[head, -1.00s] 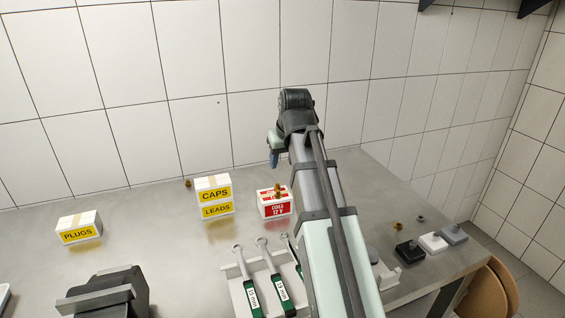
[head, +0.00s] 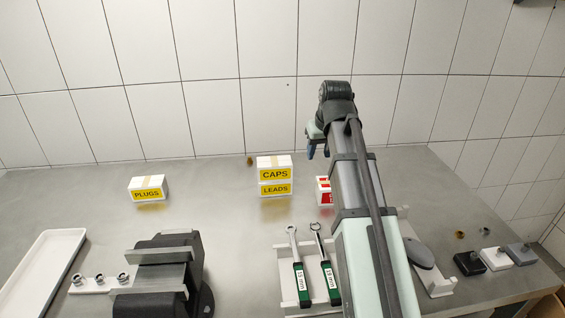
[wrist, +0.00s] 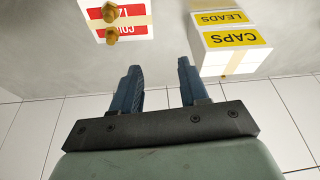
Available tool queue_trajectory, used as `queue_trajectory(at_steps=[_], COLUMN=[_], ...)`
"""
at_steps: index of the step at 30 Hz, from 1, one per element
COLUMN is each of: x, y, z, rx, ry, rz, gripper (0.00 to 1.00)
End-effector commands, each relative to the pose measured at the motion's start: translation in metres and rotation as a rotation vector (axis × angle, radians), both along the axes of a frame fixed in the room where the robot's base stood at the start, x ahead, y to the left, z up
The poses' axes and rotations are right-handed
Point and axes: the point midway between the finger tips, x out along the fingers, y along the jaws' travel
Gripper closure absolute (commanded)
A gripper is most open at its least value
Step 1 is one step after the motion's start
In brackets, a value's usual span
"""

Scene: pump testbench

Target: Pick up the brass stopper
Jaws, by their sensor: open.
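My gripper (wrist: 158,66) is open and empty, its two blue fingers apart in the wrist view. In the head view my gripper (head: 311,150) is high over the back of the bench, partly hidden by my arm. In the wrist view a brass piece (wrist: 112,35) shows at the red-and-white box (wrist: 126,22), beyond and left of the fingers; I cannot tell whether it is one stopper or two parts. Small brass-coloured pieces also show behind the CAPS box (head: 249,161) and at right (head: 460,234).
The CAPS box (head: 275,167) sits on the LEADS box (head: 276,188). The PLUGS box (head: 147,188) stands left. A wrench rack (head: 290,268), a dark vise-like fixture (head: 160,275) and a white tray (head: 48,265) are in front. Small blocks (head: 495,258) stand right.

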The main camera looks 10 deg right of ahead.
Motion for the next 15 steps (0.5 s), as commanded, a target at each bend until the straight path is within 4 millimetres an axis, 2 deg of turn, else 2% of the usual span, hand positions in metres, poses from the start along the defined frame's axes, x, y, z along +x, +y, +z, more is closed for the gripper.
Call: queue_trajectory(at_steps=[1,5,10,15], x=[0.021,0.055,0.108,0.170], y=[0.011,0.032,0.059,0.081], z=[-0.001,-0.006,-0.013,-0.019], rx=[0.000,-0.003,-0.015,-0.069], ry=[0.014,0.043,0.093,0.156], rz=[0.018,0.049,0.097,0.275], gripper=[0.56,0.56,0.56,0.56])
